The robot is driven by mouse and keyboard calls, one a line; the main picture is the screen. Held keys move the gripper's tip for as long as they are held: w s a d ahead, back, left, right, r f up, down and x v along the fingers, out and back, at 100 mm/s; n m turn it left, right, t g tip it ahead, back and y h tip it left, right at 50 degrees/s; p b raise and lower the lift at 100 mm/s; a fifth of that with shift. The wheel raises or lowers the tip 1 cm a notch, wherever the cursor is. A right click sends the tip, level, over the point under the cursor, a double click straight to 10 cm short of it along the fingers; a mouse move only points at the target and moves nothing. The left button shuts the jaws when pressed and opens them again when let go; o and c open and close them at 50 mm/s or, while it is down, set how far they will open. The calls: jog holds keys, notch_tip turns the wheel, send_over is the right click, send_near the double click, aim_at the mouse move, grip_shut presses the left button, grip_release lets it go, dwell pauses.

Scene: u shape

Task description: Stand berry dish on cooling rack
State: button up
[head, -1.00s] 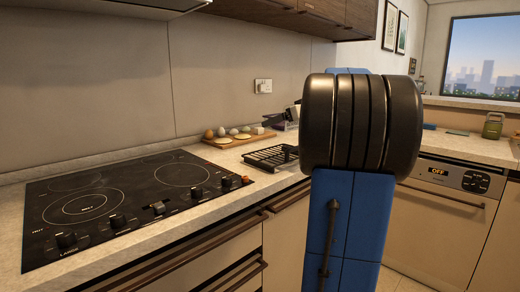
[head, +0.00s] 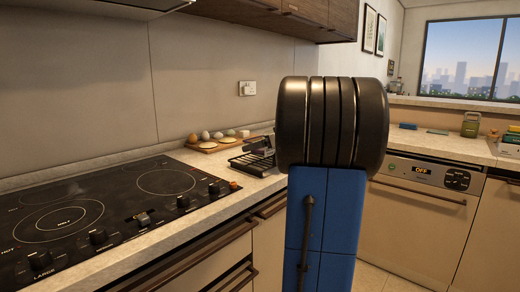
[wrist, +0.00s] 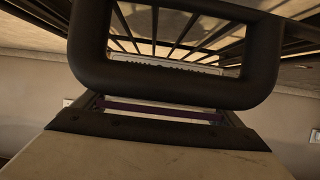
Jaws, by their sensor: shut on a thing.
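The cooling rack (head: 248,163) is a black wire grid on the counter, right of the cooktop, partly behind my arm. Its bars (wrist: 190,25) appear to fill the top of the wrist view. My gripper (head: 262,143) shows only as a small dark shape just above the rack, left of my arm. In the wrist view a thick dark loop (wrist: 170,95) crosses the picture. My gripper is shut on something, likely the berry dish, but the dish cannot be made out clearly. I cannot tell whether it touches the rack.
A wooden board (head: 212,145) with eggs and pale round items lies behind the rack. The black cooktop (head: 100,215) fills the left counter. A dishwasher (head: 425,200) stands at the right. A green canister (head: 470,125) is on the right counter.

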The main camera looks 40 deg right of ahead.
jog(key=shift+f, duration=0.6)
jog(key=o, duration=1.2)
jog(key=shift+f, duration=0.15)
jog(key=shift+c, duration=0.2)
jog(key=shift+r, duration=0.2)
jog(key=v, duration=1.2)
jog(key=shift+a, duration=0.1)
